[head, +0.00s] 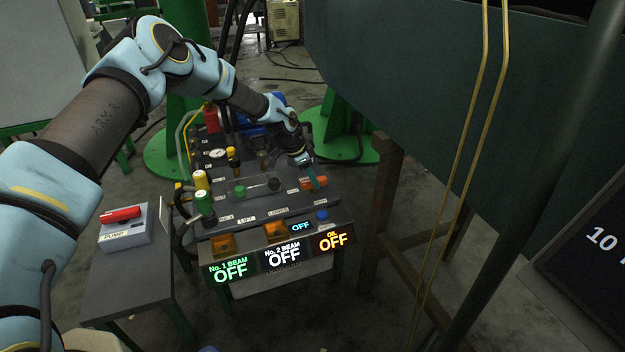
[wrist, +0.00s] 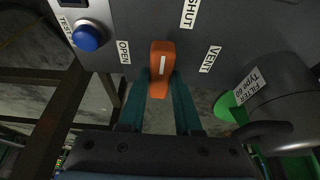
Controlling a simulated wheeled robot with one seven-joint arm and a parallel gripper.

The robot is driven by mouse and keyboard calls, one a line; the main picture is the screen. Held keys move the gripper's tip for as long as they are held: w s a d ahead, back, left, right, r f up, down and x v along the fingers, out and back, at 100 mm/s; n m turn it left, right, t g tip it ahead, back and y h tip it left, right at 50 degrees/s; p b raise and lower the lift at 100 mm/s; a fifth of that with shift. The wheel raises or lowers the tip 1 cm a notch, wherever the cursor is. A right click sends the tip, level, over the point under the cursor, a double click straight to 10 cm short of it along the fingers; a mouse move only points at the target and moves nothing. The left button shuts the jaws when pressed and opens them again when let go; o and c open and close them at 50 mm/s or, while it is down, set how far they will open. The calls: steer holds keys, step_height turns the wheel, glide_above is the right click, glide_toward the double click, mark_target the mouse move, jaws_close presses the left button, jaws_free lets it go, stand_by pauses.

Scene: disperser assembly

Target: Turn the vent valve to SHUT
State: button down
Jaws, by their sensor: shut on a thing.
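The vent valve's orange handle (wrist: 161,54) has a white stripe and shows at the middle of the wrist view. It also shows at the right of the panel in the head view (head: 319,183). My gripper (wrist: 163,84) has its two teal fingers on either side of the handle, shut on it. In the head view my gripper (head: 313,178) reaches down to the valve from above. The stripe runs up and down the wrist picture. The OPEN label (wrist: 123,52) is left of the handle, the SHUT label (wrist: 190,12) above right, and the VENT label (wrist: 210,59) right.
A blue TEST button (wrist: 87,37) is close left of the valve in the wrist view. A grey filter (wrist: 285,105) with a green part stands at right. Lit OFF displays (head: 282,254) line the panel front. A wooden post (head: 380,205) stands right of the panel.

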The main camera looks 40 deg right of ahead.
steer(key=shift+f, duration=0.1)
stand_by(0.3)
steer(key=c, duration=0.6)
jaws_free()
steer(key=p+v, duration=0.1)
steer(key=v, duration=1)
steer(key=shift+p, duration=0.4)
